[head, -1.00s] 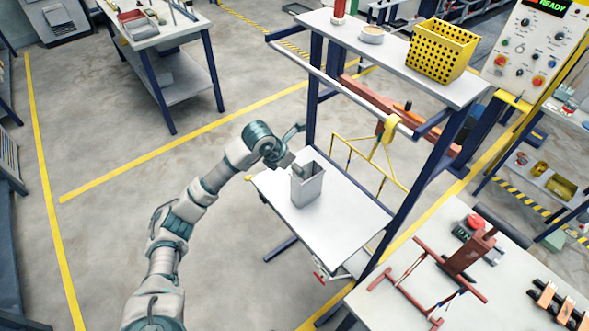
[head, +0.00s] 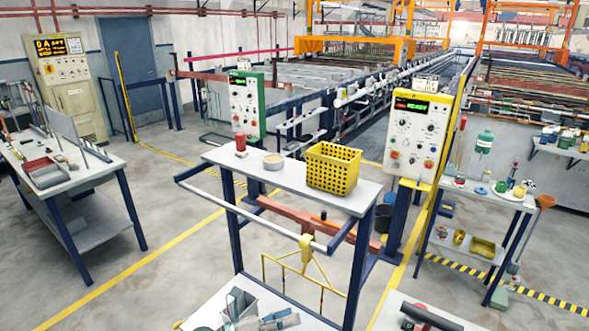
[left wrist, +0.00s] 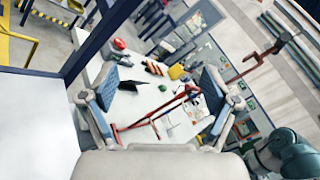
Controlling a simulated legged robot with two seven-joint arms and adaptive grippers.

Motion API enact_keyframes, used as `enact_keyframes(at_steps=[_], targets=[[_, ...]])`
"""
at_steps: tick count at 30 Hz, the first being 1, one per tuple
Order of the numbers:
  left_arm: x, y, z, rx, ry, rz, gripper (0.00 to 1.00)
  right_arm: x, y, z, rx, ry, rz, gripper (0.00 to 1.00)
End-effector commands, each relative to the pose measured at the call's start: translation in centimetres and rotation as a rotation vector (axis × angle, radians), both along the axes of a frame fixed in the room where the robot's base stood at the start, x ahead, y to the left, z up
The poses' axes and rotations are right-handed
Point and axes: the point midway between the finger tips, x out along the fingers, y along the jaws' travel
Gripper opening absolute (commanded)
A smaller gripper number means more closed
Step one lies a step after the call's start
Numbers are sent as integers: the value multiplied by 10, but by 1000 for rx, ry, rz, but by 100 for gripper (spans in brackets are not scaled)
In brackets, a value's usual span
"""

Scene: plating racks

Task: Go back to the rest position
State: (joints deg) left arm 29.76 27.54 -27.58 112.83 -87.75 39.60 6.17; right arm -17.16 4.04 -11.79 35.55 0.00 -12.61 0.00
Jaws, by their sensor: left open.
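My left gripper (left wrist: 162,82) is open and empty in the left wrist view, its two blue-padded fingers wide apart. Nothing lies between the pads; a white table (left wrist: 140,105) with a reddish frame (left wrist: 180,97) shows beyond them. In the head view, grey and teal parts of my left gripper (head: 280,320) show at the bottom edge, mostly cut off.
Control panels (head: 413,140) stand behind. Open floor (head: 150,255) lies at left.

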Motion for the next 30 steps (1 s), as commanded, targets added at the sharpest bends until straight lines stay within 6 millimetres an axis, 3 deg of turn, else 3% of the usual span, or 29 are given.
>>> enact_keyframes(at_steps=[2, 3, 6, 8, 10, 13, 15, 18, 21, 25, 30], targets=[[-8, 13, 23, -327, 107, 76, 88, 0, -8, 0, -9, 0, 0, 0], [-6, 30, 31, -489, 172, 136, 88, 0, -11, 0, -13, 0, 0, 0], [4, 86, 25, -862, 376, 331, 88, 0, -19, 0, -22, -1, -2, 0], [8, 125, 1, -1056, 523, 476, 88, 0, -23, 0, -26, -1, -2, 0], [5, 166, -44, -1246, 712, 663, 88, 0, -24, 1, -29, 0, -2, 0], [-15, 204, -117, -1419, 971, 924, 88, 0, -22, 0, -27, 0, -2, 0], [-41, 217, -168, -1489, 1148, 1099, 88, 0, -16, 0, -19, 0, -4, 0], [-86, 221, -225, -1528, 1373, 1320, 88, 0, -5, 0, -6, 1, -5, 0], [-128, 218, -264, -1524, 1551, 1490, 88, 0, 4, 0, 4, 1, -4, 0], [-179, 209, -296, -1483, 1738, 1666, 88, -1, 3, 0, 4, 1, -2, 0], [-240, 200, -322, -1394, 1950, 1848, 88, 0, -9, 0, -11, 1, 0, 0]])
